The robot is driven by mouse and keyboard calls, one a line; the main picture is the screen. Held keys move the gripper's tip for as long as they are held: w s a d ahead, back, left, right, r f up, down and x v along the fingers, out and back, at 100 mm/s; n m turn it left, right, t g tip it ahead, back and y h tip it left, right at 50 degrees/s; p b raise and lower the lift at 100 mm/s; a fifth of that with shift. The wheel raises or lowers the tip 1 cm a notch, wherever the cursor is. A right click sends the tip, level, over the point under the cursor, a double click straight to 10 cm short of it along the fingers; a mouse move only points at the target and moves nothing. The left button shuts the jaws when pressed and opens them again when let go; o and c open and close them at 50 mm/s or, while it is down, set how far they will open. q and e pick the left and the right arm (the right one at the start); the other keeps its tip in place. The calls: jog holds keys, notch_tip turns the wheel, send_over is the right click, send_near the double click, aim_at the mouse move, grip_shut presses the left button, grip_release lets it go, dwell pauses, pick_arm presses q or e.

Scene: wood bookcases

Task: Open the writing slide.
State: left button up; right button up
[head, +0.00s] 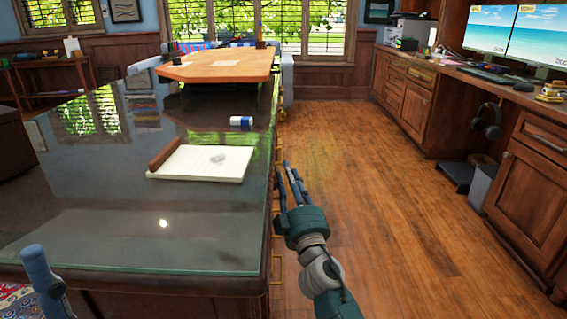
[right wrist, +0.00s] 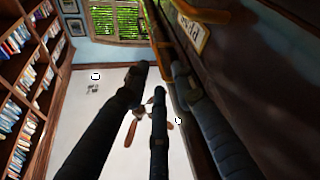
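A large desk with a glossy dark top (head: 90,215) fills the left of the head view, with brass handles (head: 277,268) along its right side. I cannot tell which front is the writing slide. My right gripper (head: 288,178) is beside that side, its dark fingers pointing away along it. In the right wrist view, the fingers (right wrist: 158,95) are spread apart with nothing held. A brass handle (right wrist: 168,60) and a pale lettered label (right wrist: 192,27) on dark wood are close to the right finger. Contact cannot be told. My left gripper is out of view.
A paper pad (head: 205,163) and a small blue-white block (head: 241,122) lie on the desk. A wooden board (head: 222,66) is at its far end. Clear wood floor (head: 400,210) lies to the right, up to cabinets (head: 425,105) with monitors above.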

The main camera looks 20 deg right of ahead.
jog(key=x, duration=0.5)
grip_shut()
jog(key=shift+f, duration=0.1)
